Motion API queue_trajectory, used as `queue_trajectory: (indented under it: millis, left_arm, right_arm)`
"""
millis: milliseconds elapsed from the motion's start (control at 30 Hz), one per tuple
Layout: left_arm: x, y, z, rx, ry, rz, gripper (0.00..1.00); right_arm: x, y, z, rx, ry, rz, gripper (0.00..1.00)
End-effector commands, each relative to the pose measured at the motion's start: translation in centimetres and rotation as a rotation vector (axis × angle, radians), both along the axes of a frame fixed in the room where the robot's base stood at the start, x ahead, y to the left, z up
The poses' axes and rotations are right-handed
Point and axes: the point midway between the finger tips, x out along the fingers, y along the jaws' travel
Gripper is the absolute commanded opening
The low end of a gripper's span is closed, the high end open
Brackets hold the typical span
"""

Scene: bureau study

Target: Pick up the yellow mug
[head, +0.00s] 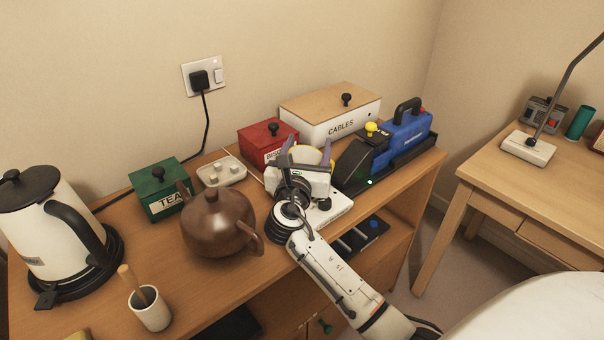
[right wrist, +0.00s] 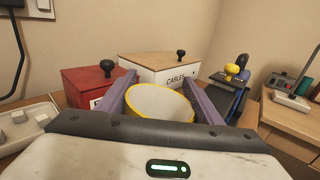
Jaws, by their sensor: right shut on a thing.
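The yellow mug (right wrist: 160,102) shows in the right wrist view as a round opening with a yellow rim and a pale inside, between the two purple fingers. In the head view only a bit of the mug (head: 326,158) shows behind my right gripper (head: 306,152). The right gripper also shows in the right wrist view (right wrist: 161,98), shut on the mug with a finger on each side. I cannot tell whether the mug is clear of the surface under it. My left gripper is in neither view.
A brown teapot (head: 215,222) stands close left of my right arm. A red box (head: 262,138) and the white CABLES box (head: 328,120) stand behind the gripper. A blue machine (head: 402,138) is to the right. The kettle (head: 58,222) and green TEA box (head: 157,188) are left.

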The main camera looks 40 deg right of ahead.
Motion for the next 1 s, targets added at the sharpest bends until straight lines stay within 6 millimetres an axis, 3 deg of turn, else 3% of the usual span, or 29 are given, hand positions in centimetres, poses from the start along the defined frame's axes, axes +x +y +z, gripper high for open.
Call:
queue_trajectory:
  millis: [33, 100, 367, 467, 800, 1000]
  left_arm:
    - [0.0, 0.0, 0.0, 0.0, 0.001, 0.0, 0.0]
    - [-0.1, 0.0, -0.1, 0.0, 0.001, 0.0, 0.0]
    - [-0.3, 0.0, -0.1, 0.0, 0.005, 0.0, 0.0]
    - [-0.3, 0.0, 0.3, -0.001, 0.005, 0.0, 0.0]
    - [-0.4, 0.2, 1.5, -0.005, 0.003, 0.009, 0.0]
    - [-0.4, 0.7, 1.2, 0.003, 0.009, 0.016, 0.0]
  right_arm:
    - [-0.1, 0.0, -0.5, 0.005, 0.008, -0.001, 0.22]
    - [-0.1, 0.0, -0.6, 0.005, 0.009, -0.001, 0.13]
    - [-0.1, 0.0, -0.3, 0.006, 0.009, -0.001, 0.13]
    - [-0.1, 0.0, 0.9, 0.006, 0.006, -0.001, 0.13]
    - [-0.1, 0.0, 7.8, 0.004, -0.001, -0.001, 0.13]
    - [-0.1, 0.0, 9.6, 0.002, 0.002, 0.0, 0.13]
